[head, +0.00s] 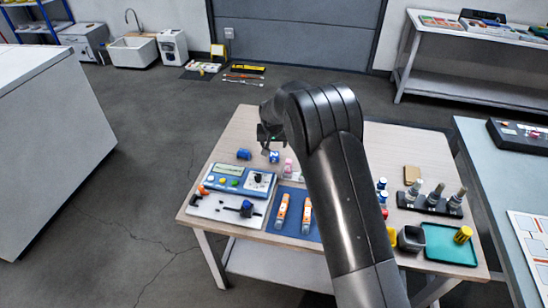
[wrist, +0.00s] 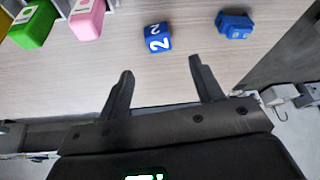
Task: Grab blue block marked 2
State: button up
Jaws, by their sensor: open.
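The blue block marked 2 (wrist: 157,38) lies on the wooden table top in the wrist view, with white 2s on its faces. It also shows in the head view (head: 274,156), just below my gripper (head: 270,140). In the wrist view my gripper (wrist: 160,78) is open and empty. The block is just beyond the fingertips, roughly in line with the gap between them, and not touching them.
A second blue object (wrist: 235,24) lies right of the block; it shows in the head view too (head: 244,154). Pink (wrist: 86,18) and green (wrist: 33,24) blocks lie to the left. A control device (head: 237,180) stands nearer on the table (head: 232,133).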

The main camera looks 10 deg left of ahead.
aim_at(274, 155)
jog(key=x, duration=0.9)
jog(key=shift+s+d, duration=0.1)
jog(key=shift+s, duration=0.1)
jog(key=shift+c, duration=0.3)
jog(key=c, duration=1)
